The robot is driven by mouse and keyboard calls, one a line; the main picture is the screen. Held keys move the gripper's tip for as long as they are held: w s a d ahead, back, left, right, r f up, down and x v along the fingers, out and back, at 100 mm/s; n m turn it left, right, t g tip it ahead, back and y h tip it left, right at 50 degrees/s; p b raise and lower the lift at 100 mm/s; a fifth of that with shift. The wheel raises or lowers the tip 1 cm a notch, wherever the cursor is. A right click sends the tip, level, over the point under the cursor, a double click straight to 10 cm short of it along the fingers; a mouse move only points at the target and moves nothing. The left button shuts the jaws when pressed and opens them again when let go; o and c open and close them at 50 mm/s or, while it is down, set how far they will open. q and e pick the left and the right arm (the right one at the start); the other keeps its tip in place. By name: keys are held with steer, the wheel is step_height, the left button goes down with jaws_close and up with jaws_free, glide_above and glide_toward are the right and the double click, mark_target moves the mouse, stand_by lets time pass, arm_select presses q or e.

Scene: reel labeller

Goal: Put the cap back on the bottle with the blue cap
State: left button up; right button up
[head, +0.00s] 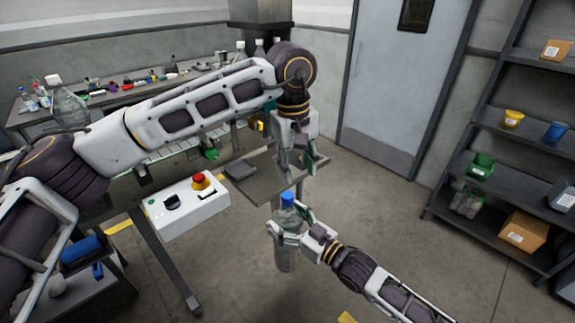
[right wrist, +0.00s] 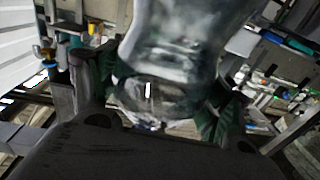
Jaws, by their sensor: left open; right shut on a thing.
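A clear bottle (head: 287,252) hangs upright in the air at the lower middle of the head view. A blue cap (head: 287,198) shows at its top; I cannot tell whether it is screwed tight. My right gripper (head: 285,232) is shut on the bottle's body from the right. In the right wrist view the clear bottle (right wrist: 170,45) fills the upper middle, between the fingers, and its cap is out of sight. My left gripper (head: 297,168) is open and points down just above the blue cap, apart from it, with nothing seen between its fingers.
A white control box (head: 190,208) with a red button stands left of the bottle. A small grey table (head: 262,180) is behind it. A bench (head: 110,95) with many small items runs along the back left. A shelf rack (head: 500,165) stands at right. The floor between is clear.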

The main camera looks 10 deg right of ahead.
arm_select(q)
steer(key=n, duration=0.8)
steer(key=a+n, duration=0.1)
steer(key=n, duration=0.4)
steer(key=shift+w, duration=0.15)
steer(key=n, duration=0.7)
steer(key=shift+a+y, duration=0.15)
steer(key=shift+y, duration=0.15)
steer(key=n, duration=0.7)
steer(key=shift+a, duration=0.2)
steer(key=n, duration=0.4)
steer(key=shift+a+n, duration=0.1)
steer(key=shift+n, duration=0.2)
steer(key=n, duration=0.3)
steer(key=shift+n, duration=0.4)
steer(key=n, duration=0.4)
steer(key=shift+a+n, duration=0.1)
steer(key=shift+n, duration=2.1)
